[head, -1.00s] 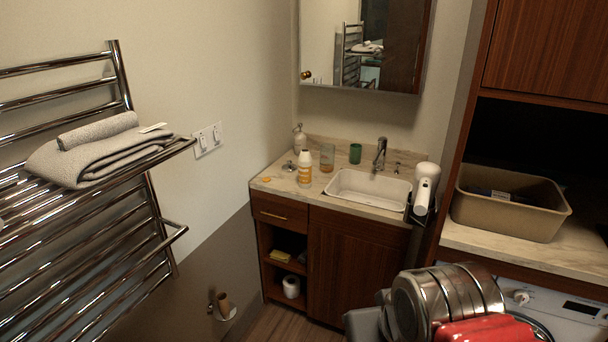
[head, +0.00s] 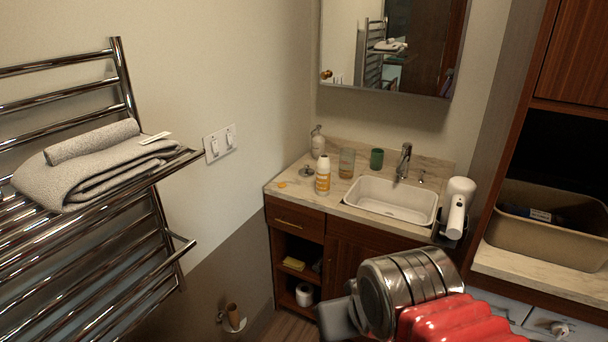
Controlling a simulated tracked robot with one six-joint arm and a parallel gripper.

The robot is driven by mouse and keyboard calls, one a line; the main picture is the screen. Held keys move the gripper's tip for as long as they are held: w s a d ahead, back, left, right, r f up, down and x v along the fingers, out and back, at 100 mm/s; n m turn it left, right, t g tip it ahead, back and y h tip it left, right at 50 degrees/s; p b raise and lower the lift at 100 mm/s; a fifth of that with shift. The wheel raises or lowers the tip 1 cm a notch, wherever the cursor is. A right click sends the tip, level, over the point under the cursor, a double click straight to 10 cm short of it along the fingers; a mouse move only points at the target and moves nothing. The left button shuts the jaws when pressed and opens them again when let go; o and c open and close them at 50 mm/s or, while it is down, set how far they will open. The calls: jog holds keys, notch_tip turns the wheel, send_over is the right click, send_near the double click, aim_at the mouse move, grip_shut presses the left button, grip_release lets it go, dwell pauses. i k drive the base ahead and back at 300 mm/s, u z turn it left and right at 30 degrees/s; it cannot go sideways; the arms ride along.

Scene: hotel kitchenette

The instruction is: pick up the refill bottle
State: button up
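A white bottle with an orange label (head: 323,176), which looks like the refill bottle, stands upright on the sink counter (head: 285,190), left of the basin. A pale pump bottle (head: 317,142) stands behind it near the wall. My arm shows at the bottom right, with a metal section and red ribbed cover. A grey part at its left end, which may be my gripper (head: 338,318), is low in front of the cabinet and well apart from the bottle. Its fingers cannot be made out.
An amber glass (head: 347,163), a green cup (head: 377,158) and a faucet (head: 404,162) stand behind the basin (head: 392,200). A hair dryer (head: 457,205) hangs at the counter's right end. A towel rack (head: 130,85) with towels juts in at left. A tan bin (head: 545,240) sits at right.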

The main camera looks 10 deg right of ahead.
aim_at(324, 166)
jog(key=u, duration=0.4)
jog(key=i, duration=1.2)
jog(key=z, duration=0.1)
